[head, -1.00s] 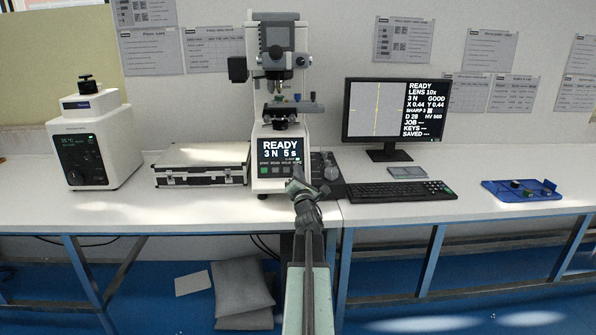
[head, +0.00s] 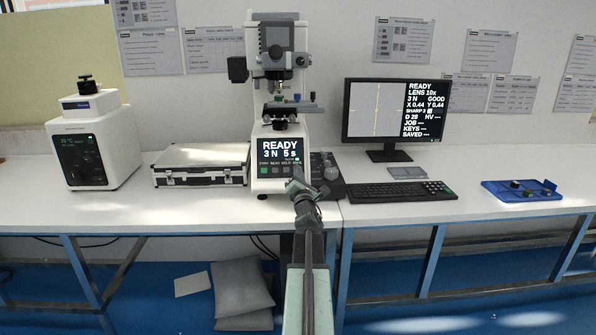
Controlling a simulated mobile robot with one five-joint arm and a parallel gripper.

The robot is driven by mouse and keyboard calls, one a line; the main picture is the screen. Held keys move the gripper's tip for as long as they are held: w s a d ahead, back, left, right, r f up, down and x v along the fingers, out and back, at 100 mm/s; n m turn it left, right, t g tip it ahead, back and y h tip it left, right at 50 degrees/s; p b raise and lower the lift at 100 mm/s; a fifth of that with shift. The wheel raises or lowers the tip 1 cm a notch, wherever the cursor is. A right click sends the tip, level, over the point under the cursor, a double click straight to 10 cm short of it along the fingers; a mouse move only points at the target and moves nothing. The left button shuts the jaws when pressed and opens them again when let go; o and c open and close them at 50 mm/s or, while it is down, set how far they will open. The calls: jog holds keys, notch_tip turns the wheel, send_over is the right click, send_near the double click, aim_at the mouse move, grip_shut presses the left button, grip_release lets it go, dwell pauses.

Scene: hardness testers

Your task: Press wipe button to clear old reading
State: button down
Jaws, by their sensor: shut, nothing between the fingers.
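The hardness tester (head: 268,181) stands upright on the bench at the middle. Its front panel (head: 279,150) reads READY, 3 N 5 s, above a row of small labels too fine to read surely. My gripper (head: 293,184) is shut and empty at the lower right of this panel, with my arm rising from below. The tip and wrist cover the panel's lower right corner, and I cannot tell whether the tip touches a button. The monitor (head: 424,100) shows READY, LENS 10x, 3 N, GOOD, D 28 and HV with dashes.
A keyboard (head: 400,192) and a dark control unit with a knob (head: 331,173) lie right of the tester. A silver case (head: 200,166) and a white machine (head: 90,140) stand left. A blue tray (head: 495,194) lies far right. Bare bench lies in front.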

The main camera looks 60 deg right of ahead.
jog(key=shift+s+a+r+p, duration=0.35)
jog(key=shift+a+p, duration=0.05)
jog(key=shift+a, duration=0.15)
jog(key=shift+r, duration=0.1)
jog(key=s+a+r+p, duration=0.2)
jog(key=a, duration=0.1)
jog(key=shift+s+a+r+p, duration=0.2)
jog(key=shift+s+a+p, duration=0.05)
jog(key=shift+p, duration=0.05)
dwell(0.3)
dwell(0.5)
